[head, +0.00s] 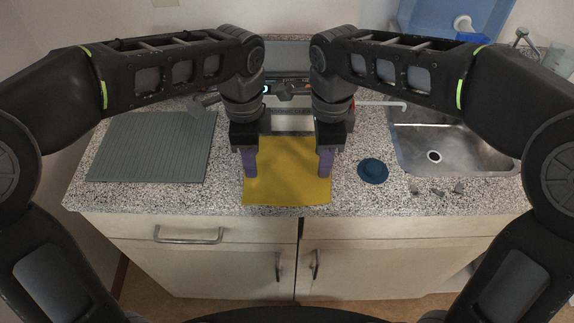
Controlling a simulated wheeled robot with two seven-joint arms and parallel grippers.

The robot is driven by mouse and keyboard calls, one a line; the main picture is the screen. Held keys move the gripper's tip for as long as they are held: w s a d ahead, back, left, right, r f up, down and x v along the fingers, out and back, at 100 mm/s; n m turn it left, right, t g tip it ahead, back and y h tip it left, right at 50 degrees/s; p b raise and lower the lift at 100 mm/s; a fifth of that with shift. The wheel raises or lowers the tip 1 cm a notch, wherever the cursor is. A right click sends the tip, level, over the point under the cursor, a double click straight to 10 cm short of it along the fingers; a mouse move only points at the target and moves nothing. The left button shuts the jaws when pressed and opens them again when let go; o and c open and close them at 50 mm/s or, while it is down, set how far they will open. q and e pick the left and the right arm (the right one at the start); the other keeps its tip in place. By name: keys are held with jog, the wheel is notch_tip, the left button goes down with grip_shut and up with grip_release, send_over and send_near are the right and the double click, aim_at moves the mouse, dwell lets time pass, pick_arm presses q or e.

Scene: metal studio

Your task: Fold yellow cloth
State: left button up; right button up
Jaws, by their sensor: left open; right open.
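The yellow cloth (288,172) lies flat and spread out on the speckled counter, with its near edge close to the counter's front edge. My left gripper (250,172) is over the cloth's left side, pointing down. My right gripper (325,172) is over the cloth's right side, also pointing down. Both are open and hold nothing that I can see. I cannot tell whether the fingertips touch the cloth. The far end of the cloth is partly hidden between my grippers and arms.
A grey ribbed mat (153,147) lies on the counter to the left. A dark blue round item (373,171) is right of the cloth, beside a metal sink (455,140). Several small grey pieces (437,190) lie before the sink. Drawers and cabinet doors (365,268) are below.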

pick_arm(q)
jog(key=shift+f, duration=0.4)
pick_arm(e)
jog(key=shift+f, duration=0.4)
pick_arm(q)
jog(key=shift+f, duration=0.2)
pick_arm(e)
jog(key=shift+f, duration=0.2)
pick_arm(q)
jog(key=shift+r, duration=0.1)
jog(key=shift+c, duration=0.3)
pick_arm(e)
jog(key=shift+r, duration=0.1)
jog(key=shift+c, duration=0.3)
pick_arm(q)
jog(key=shift+c, duration=0.3)
pick_arm(e)
jog(key=shift+c, duration=0.3)
pick_arm(q)
grip_shut()
pick_arm(e)
grip_shut()
